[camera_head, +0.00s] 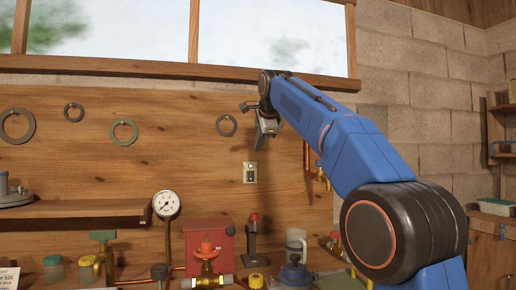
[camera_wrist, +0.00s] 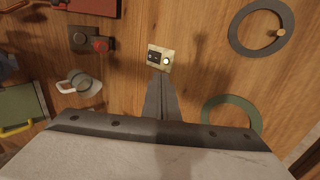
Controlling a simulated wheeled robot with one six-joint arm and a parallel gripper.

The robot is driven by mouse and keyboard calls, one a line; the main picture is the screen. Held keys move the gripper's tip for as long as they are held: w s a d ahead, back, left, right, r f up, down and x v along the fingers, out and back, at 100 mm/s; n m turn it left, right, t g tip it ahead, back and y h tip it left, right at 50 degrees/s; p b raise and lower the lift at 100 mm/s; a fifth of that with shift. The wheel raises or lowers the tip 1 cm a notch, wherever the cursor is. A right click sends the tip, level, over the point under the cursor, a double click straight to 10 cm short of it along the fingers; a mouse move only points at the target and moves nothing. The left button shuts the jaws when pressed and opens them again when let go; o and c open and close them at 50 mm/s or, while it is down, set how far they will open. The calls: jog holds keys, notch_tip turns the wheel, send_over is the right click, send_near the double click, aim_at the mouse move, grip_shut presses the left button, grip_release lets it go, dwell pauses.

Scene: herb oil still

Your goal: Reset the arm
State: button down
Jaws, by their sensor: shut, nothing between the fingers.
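My arm is blue with black joints and rises from the lower right of the head view, reaching up and left. My gripper (camera_head: 259,143) is raised in front of the wooden wall panel, with its fingers pointing down. In the wrist view my gripper (camera_wrist: 161,88) shows as dark fingers closed together. Nothing is between them. The fingertips appear near a small switch plate (camera_wrist: 160,58) on the panel, which also shows in the head view (camera_head: 250,173) below the gripper. I cannot tell the distance between them.
Below stand a pressure gauge (camera_head: 166,204), a red box (camera_head: 209,240), a valve with a red handle (camera_head: 207,255), a lever with a red knob (camera_head: 252,238) and jars. Gasket rings (camera_head: 123,132) hang on the panel. A wooden shelf (camera_head: 75,213) juts out at left. The air around the gripper looks clear.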

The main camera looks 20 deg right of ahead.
dwell(0.3)
jog(key=s+d+f+n+g, duration=0.2)
jog(key=s+f+n, duration=0.7)
jog(key=s+f, duration=1.6)
jog(key=s+d+f+n+g, duration=0.2)
jog(key=s+f+n, duration=0.7)
jog(key=s+f, duration=1.6)
notch_tip(320, 180, down, 3)
jog(key=shift+d+r+g, duration=0.2)
jog(key=shift+d+g, duration=0.05)
jog(key=shift+g, duration=0.35)
